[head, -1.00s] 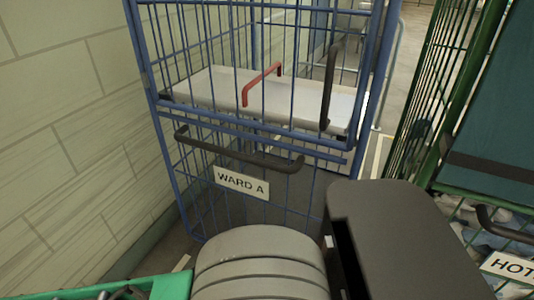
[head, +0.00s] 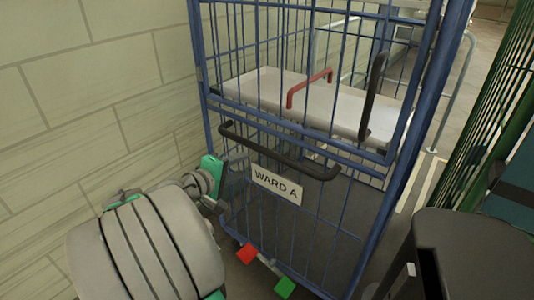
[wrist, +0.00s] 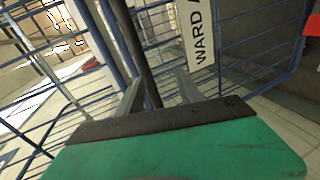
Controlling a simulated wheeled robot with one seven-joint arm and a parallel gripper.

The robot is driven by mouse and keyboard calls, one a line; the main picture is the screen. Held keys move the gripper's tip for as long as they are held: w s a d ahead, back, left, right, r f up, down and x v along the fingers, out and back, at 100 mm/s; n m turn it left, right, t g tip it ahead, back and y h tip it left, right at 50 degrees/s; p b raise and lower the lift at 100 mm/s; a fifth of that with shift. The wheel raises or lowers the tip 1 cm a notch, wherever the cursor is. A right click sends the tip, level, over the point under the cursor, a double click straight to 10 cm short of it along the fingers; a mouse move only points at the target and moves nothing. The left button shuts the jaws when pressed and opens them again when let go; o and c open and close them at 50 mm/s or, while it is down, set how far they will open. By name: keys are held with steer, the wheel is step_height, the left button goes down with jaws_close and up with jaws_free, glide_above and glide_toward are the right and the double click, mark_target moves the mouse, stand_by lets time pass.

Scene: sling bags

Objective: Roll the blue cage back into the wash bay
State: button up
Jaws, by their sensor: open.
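The blue cage (head: 428,95) stands upright in front of me, with a WARD A sign (head: 276,184) on its front. A black horizontal handle (head: 280,157) crosses the front above the sign. My gripper (head: 238,166) is at the left end of this handle. In the wrist view (wrist: 157,88) its two fingers are apart, and the dark handle bar (wrist: 135,45) runs between them. I cannot tell whether they touch it. A red pedal (head: 247,253) and a green pedal (head: 285,287) sit low at the cage's front. The wash bay cannot be made out.
A pale block wall (head: 90,90) runs close along the left. A green cage (head: 500,100) with teal fabric stands close on the right. The blue cage carries a white shelf (head: 265,84), a red handle (head: 310,85) and a black upright handle (head: 372,100).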

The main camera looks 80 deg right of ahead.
mark_target(264, 153)
steer(key=shift+g+h, duration=0.3)
steer(key=shift+g, duration=0.5)
steer(key=s, duration=0.1)
steer(key=s+d+r, duration=0.1)
steer(key=s+d, duration=0.1)
steer(key=shift+s+r, duration=0.25)
steer(key=shift+r, duration=0.1)
steer(key=b+x, duration=0.1)
steer(key=x, duration=0.5)
steer(key=shift+d, duration=0.35)
jaws_close()
